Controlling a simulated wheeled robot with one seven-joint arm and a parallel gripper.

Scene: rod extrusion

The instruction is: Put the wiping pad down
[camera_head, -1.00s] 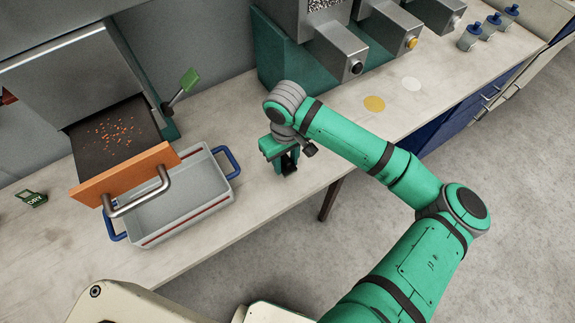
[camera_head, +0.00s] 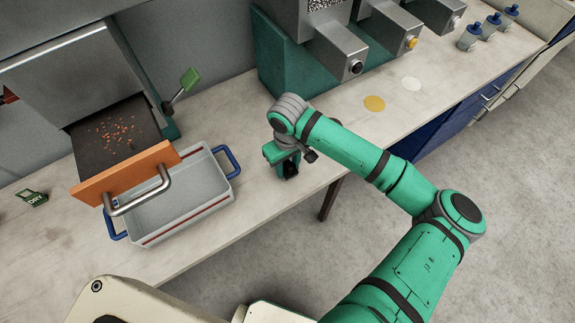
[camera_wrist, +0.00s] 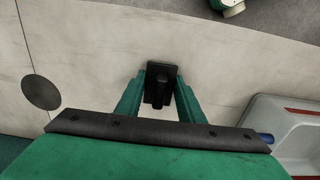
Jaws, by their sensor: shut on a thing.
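The wiping pad (camera_wrist: 161,71) is a small black block with a raised grip, seen between my green fingers in the wrist view. My gripper (camera_wrist: 160,88) is shut on its grip. In the head view my gripper (camera_head: 284,160) is low over the pale counter, right of the grey bin, and the black pad (camera_head: 290,171) shows only partly beneath it. I cannot tell whether the pad touches the counter.
Dispensers (camera_head: 340,48) stand behind. Yellow (camera_head: 374,104) and white (camera_head: 411,84) discs lie to the right. The counter's front edge is near.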

